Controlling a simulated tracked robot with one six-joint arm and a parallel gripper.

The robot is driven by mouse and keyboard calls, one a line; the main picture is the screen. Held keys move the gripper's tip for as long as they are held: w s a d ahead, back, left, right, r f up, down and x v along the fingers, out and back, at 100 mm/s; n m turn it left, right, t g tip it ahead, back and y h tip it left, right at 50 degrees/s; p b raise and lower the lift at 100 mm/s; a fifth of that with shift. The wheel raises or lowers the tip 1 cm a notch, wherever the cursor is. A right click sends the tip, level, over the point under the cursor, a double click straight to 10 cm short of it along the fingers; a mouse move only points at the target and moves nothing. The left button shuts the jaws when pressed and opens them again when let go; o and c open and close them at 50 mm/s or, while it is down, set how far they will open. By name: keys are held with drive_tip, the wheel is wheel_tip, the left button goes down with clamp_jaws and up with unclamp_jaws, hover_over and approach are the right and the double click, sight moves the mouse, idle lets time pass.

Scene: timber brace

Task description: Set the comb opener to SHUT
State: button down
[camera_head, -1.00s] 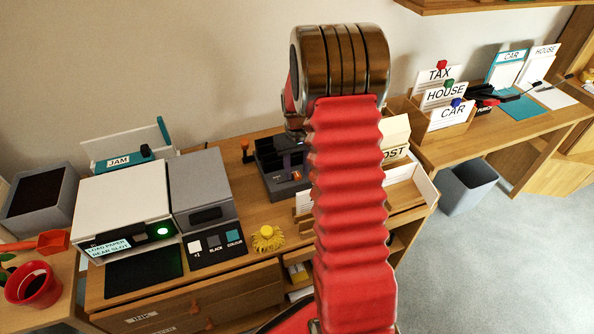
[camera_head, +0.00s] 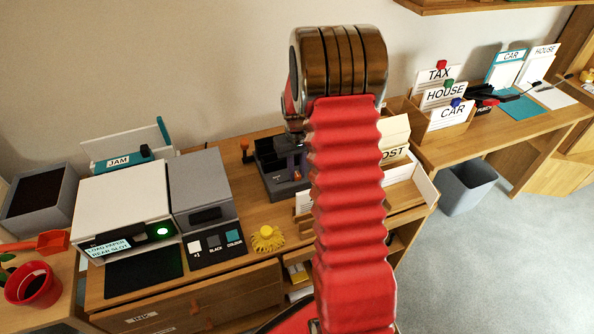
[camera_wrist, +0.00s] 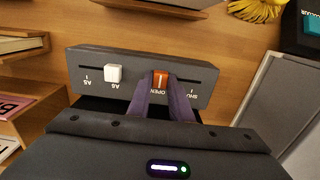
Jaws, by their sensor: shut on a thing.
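The comb opener is an orange knob (camera_wrist: 160,79) in a slot on the dark binding machine (camera_wrist: 88,60). In the wrist view the panel's words are upside down. The knob stands at the OPEN mark, with the SHUT mark (camera_wrist: 195,95) to its right along the slot. My gripper (camera_wrist: 163,84) is shut on the orange knob, its two purple fingers on either side of it. In the head view my arm partly hides the machine (camera_head: 283,182).
A white knob (camera_wrist: 114,73) sits in a second slot to the left, by the paper-size marks. A yellow brush-like thing (camera_head: 267,239) lies in front of the machine. A printer (camera_head: 125,210) stands to the left, and a box marked POST (camera_head: 396,150) to the right.

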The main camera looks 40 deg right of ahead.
sight(278, 184)
idle(0.3)
drive_tip(key=shift+w+a, duration=0.3)
drive_tip(key=shift+a, duration=0.75)
drive_tip(key=shift+w+a, duration=0.25)
drive_tip(key=shift+a, duration=0.8)
drive_tip(key=shift+w+a, duration=0.3)
drive_tip(key=shift+a, duration=0.85)
drive_tip(key=c, duration=1.9)
unclamp_jaws()
drive_tip(key=o, duration=0.3)
drive_tip(key=shift+r, duration=0.1)
wheel_tip(278, 184, up, 14)
drive_tip(key=shift+f, duration=0.25)
